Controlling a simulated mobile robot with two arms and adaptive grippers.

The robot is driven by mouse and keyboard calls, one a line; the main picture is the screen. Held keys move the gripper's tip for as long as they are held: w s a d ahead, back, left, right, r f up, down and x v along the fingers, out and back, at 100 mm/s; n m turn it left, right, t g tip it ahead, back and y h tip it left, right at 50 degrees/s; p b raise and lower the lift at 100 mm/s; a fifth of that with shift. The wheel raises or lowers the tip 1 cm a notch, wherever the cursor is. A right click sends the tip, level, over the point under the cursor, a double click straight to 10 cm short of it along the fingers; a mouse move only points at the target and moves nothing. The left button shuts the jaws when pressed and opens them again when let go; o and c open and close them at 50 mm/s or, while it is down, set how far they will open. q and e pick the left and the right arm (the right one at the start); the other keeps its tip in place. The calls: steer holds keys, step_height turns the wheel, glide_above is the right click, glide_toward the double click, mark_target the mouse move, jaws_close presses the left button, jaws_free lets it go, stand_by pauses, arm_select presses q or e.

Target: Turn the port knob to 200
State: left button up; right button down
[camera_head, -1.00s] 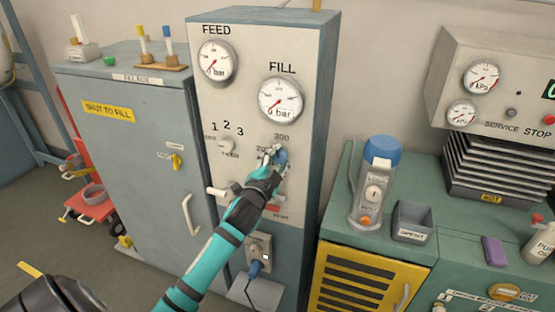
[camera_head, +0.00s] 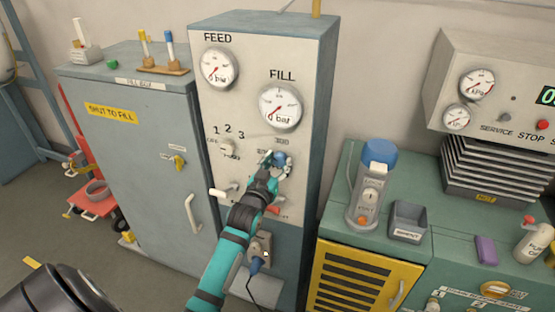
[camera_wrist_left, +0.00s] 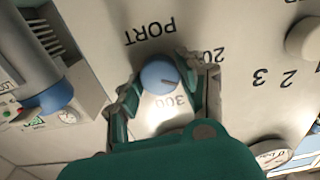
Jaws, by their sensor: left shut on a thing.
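The blue port knob (camera_head: 281,158) sits on the grey front of the tall cabinet, below the FILL gauge (camera_head: 280,107). In the left wrist view the knob (camera_wrist_left: 159,76) shows face-on, with upside-down markings PORT, 200 and 300 around it. A short dark mark lies on the knob's face at lower right in that view; I cannot tell its exact setting. My left gripper (camera_head: 274,163) is shut on the knob, one finger at each side (camera_wrist_left: 162,84). The 200 marking is partly hidden by a finger. My right gripper is not in view.
The feed selector (camera_head: 227,149) with positions 1, 2, 3 is left of the knob. A white-handled lever (camera_head: 217,193) and a red vent handle (camera_head: 272,209) sit below. A green bench (camera_head: 345,205) stands to the right.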

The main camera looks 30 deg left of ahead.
arm_select(q)
steer(key=n+p, duration=0.1)
steer(key=n, duration=0.2)
steer(key=shift+n, duration=0.3)
steer(key=shift+f+n+p, duration=0.15)
steer(key=shift+n+p, duration=0.55)
steer(key=shift+n, duration=0.7)
steer(key=o, duration=1.2)
steer(key=v, duration=1.2)
steer(key=shift+s, duration=0.1)
